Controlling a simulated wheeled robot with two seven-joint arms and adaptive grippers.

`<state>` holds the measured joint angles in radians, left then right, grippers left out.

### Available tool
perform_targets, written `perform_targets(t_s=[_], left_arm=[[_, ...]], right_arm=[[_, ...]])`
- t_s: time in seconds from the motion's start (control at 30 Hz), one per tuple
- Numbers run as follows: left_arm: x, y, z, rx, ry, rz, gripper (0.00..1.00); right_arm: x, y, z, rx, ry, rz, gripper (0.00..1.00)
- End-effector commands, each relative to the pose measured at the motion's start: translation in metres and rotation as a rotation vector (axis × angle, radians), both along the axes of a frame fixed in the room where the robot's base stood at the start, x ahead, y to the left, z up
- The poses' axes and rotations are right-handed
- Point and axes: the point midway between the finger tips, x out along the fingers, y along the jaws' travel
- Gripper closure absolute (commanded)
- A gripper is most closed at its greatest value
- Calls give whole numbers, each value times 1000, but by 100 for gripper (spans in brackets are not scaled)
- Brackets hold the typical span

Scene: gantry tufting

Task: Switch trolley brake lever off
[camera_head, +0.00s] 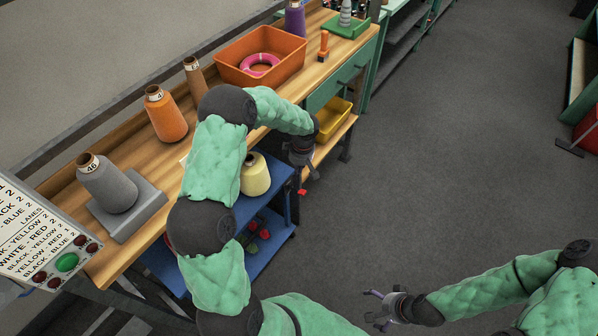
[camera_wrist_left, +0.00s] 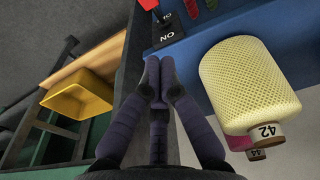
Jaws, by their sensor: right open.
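The blue trolley (camera_head: 262,262) stands beside the wooden workbench. In the left wrist view the red lever (camera_wrist_left: 148,4) is cut by the top edge, beside a black plate (camera_wrist_left: 168,40) marked ON. My left gripper's fingertips (camera_wrist_left: 159,78) are together with nothing seen between them. They appear beside the trolley edge, short of the lever in the picture. I cannot tell the exact gap. My right gripper (camera_head: 375,308) is open and empty over the floor.
A yellow cone (camera_head: 255,175) marked 42 stands on the trolley top, close beside my left gripper. A yellow bin (camera_head: 333,118) sits on a low shelf beyond it. The workbench holds an orange cone (camera_head: 165,115) and an orange tray (camera_head: 262,57).

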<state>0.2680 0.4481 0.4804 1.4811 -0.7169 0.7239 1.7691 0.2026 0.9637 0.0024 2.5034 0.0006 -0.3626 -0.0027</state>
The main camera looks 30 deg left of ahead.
Motion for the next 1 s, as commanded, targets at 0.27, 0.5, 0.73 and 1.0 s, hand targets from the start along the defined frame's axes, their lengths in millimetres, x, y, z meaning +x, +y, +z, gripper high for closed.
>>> perform_targets(t_s=[0.27,0.5,0.73,1.0], left_arm=[[-1,6,-55,-2,3,0,100],[0,3,-94,-2,2,-3,100],[-1,-5,-111,-1,1,-2,100],[0,-7,-114,-1,0,-1,100]], right_arm=[[0,0,-13,0,0,0,0],[0,0,-22,0,0,0,0],[0,0,-26,0,0,0,0],[0,0,-26,0,0,0,0]])
